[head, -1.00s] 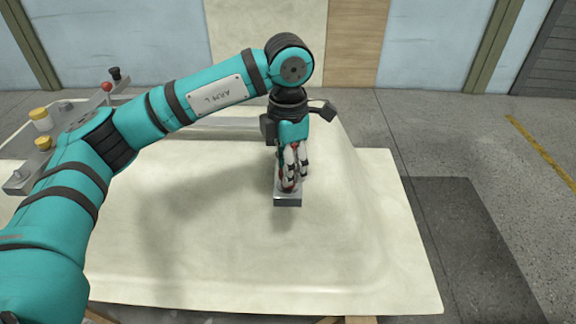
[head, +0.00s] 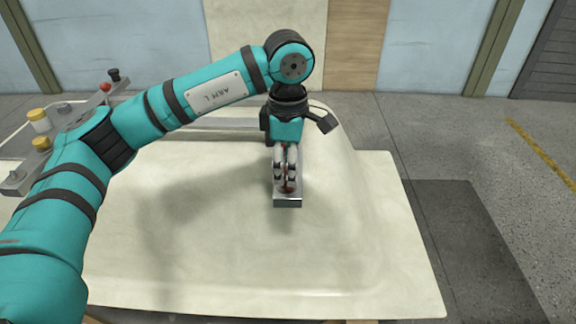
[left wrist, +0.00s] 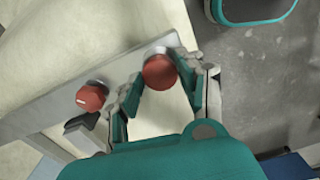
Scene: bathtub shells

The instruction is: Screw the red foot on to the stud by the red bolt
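The red foot (left wrist: 160,72) is a round red knob. In the left wrist view it stands over the grey metal bar (left wrist: 60,110), with a pale metal part behind it. The stud's thread is hidden. The red bolt (left wrist: 91,97), with a faceted head and a light mark, sits on the same bar to the left. My left gripper (left wrist: 160,76) has a finger at each side of the foot and appears shut on it. In the head view my left gripper (head: 286,181) points down at the bar (head: 288,202), with red between its fingertips. My right gripper is out of view.
The bar lies on the cream tub shell (head: 220,270), which has wide bare room around it. A grey fixture with yellow-capped parts (head: 41,122) and a red ball knob (head: 105,86) stands at the left. Concrete floor is to the right.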

